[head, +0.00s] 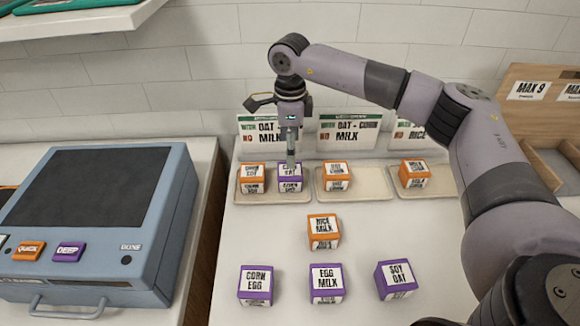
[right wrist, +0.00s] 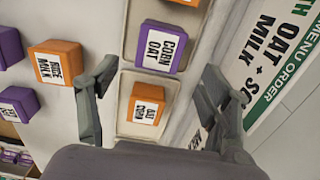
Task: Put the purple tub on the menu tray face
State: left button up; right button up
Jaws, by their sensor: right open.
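A purple tub (head: 290,184) labelled CORN OAT stands upright on the left tray (head: 246,198), to the right of an orange tub (head: 251,177). In the right wrist view the purple tub (right wrist: 162,48) sits between and just beyond my open fingers. My right gripper (head: 291,152) points down at this tub, its fingertips overlapping the tub's top in the head view; contact cannot be told. It also shows in the right wrist view (right wrist: 160,75), holding nothing. Three more purple tubs stand in front: CORN EGG (head: 256,284), EGG MILK (head: 327,283) and SOY OAT (head: 396,279). My left gripper is out of view.
Menu cards (head: 347,133) stand behind the trays. The middle tray (head: 360,195) holds an orange tub (head: 336,175); the right tray (head: 440,187) holds another (head: 414,173). An orange RICE MILK tub (head: 323,231) stands in front. A blue machine (head: 150,230) is at left.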

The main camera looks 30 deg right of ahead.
jog(key=shift+r, duration=1.45)
